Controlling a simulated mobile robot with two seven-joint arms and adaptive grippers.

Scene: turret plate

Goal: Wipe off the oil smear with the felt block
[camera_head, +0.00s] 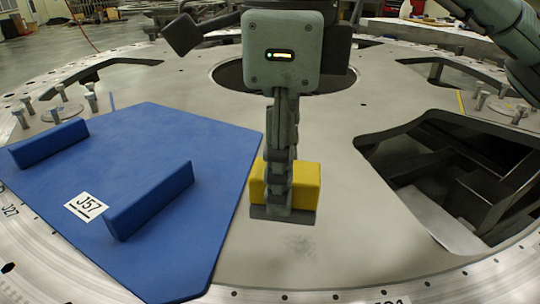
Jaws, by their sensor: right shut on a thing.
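The yellow felt block (307,186) is in the middle of the head view, with a dark grey strip along its lower front edge. My right gripper (279,195) comes down over it from above and is shut on it; the fingers hide the block's middle. A faint dark smear (300,243) shows on the grey metal plate (345,235), just in front of the block. I cannot tell whether the block touches the plate or hangs slightly above it. My left gripper is not in view.
A large opening (455,170) in the plate is at right. Several bolts (90,97) stand at the left. The plate around the smear is clear.

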